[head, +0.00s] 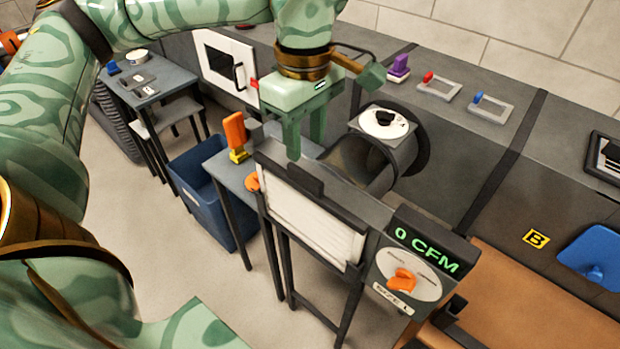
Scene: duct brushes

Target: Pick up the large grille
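A pale slatted panel in a dark frame (312,218), which looks like the large grille, stands upright in a dark stand at the middle of the head view. A dark handle-like block (291,179) sits on its top edge. My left gripper (305,148) points down just above and behind this block in the picture. Its two fingers are apart, with nothing visible between them. I cannot tell how far the fingertips are from the block. My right gripper is not in view.
A control box reading 0 CFM (415,262) with an orange knob stands right of the panel. An open round duct (365,165) lies behind. A blue bin (212,200) and a small table (150,80) stand left. Another dark-framed slatted piece (608,158) is at the right edge.

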